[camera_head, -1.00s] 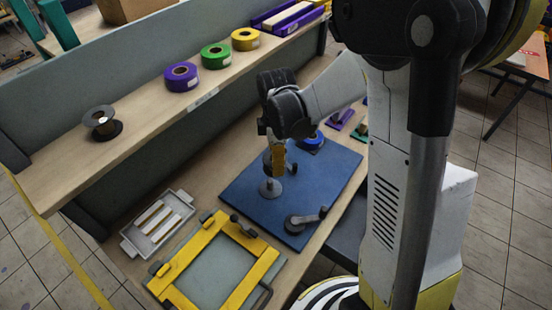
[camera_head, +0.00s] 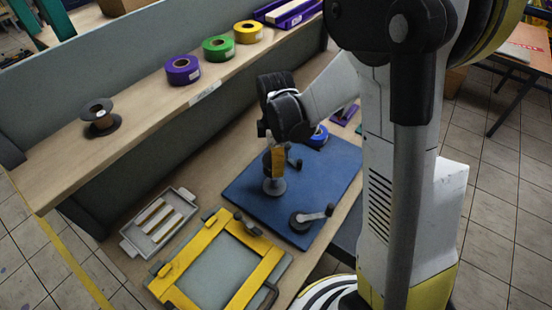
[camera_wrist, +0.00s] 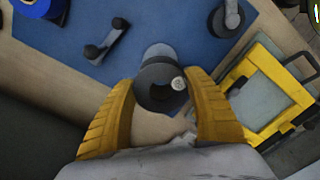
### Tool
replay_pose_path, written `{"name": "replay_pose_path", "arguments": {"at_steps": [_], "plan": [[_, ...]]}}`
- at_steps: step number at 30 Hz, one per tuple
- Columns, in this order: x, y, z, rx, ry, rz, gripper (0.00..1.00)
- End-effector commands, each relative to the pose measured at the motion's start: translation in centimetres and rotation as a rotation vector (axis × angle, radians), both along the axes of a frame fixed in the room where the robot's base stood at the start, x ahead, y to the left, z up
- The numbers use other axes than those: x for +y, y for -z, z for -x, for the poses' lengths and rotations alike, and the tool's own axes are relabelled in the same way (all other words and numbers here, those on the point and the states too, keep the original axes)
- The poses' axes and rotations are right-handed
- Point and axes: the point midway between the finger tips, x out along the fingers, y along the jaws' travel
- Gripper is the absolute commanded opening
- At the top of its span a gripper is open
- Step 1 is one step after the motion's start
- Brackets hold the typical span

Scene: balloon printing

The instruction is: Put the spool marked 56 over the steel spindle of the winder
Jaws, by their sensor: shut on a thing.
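My gripper (camera_wrist: 162,108) is shut on a dark spool (camera_wrist: 147,78), one yellow finger on each side of it. In the head view my gripper (camera_head: 278,163) holds it low, just above the winder's round grey base (camera_head: 274,188) on the blue mat. In the wrist view the bright round tip of the steel spindle (camera_wrist: 178,84) shows at the right part of the spool's opening. I cannot tell whether the spindle is through the bore or off to one side. No number is readable on the spool. Another spool (camera_head: 100,117) with dark flanges stands on the shelf.
The blue mat (camera_head: 245,190) also bears a crank (camera_head: 312,217) and a blue reel (camera_head: 318,137). A yellow frame (camera_head: 188,255) and a grey tray (camera_head: 158,225) lie nearer. Purple, green and yellow rolls stand on the raised shelf (camera_head: 150,108).

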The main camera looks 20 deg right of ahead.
Motion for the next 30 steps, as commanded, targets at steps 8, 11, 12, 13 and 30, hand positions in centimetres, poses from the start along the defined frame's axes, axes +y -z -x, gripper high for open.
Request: {"name": "replay_pose_path", "arguments": {"at_steps": [8, 11, 12, 13, 30], "plan": [[0.0, 2.1, 0.0, 0.0, 0.0, 0.0, 0.31], [0.0, 2.7, 0.0, 0.0, 0.0, 0.0, 0.31], [0.0, 3.0, 0.0, 0.0, 0.0, 0.0, 0.31], [0.0, 3.2, 0.0, 0.0, 0.0, 0.0, 0.31], [0.0, 7.0, 0.0, 0.0, 0.0, 0.0, 0.31]]}}
